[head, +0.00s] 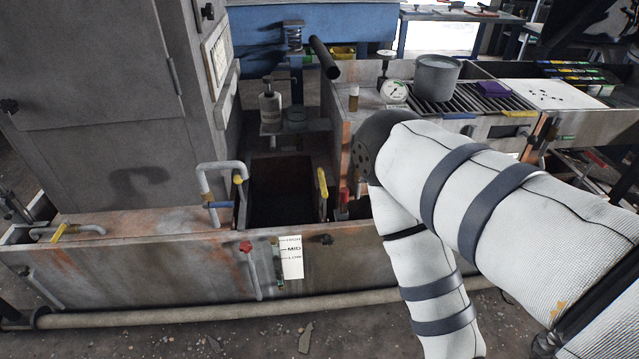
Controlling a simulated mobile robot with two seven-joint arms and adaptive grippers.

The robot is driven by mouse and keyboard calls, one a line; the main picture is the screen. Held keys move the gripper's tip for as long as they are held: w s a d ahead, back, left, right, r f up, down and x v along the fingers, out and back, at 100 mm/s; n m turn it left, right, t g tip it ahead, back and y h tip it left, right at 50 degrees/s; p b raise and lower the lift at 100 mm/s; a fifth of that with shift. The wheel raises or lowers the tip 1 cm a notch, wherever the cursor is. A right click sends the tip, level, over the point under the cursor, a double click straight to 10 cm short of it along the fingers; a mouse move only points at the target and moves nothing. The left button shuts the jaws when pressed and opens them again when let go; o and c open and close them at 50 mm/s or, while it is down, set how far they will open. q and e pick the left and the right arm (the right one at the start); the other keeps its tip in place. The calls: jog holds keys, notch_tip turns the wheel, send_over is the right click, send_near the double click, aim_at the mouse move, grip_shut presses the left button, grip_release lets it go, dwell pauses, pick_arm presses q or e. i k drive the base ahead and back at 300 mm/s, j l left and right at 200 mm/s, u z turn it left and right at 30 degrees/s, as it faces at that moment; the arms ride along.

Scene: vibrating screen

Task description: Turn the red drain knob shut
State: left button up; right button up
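A small red knob (246,247) sits on the front face of the long low tank (130,258), left of the level card. A pale pipe (253,277) runs down from it. I cannot tell from its look whether it is open or shut. My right arm, in a white sleeve with dark bands, comes in from the right, bends at a dark joint and runs down past the bottom edge. It is well to the right of the red knob. Its gripper is out of the picture. My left arm and gripper are not in view.
A level card (290,258) marked HIGH, MID, LOW is beside the knob. A pipe (200,319) runs along the tank's base. The floor in front holds only debris.

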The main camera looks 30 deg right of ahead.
aim_at(246, 248)
jog(key=j+z, duration=0.8)
jog(key=j, duration=0.3)
jog(key=j+z, duration=0.35)
jog(key=j, duration=0.15)
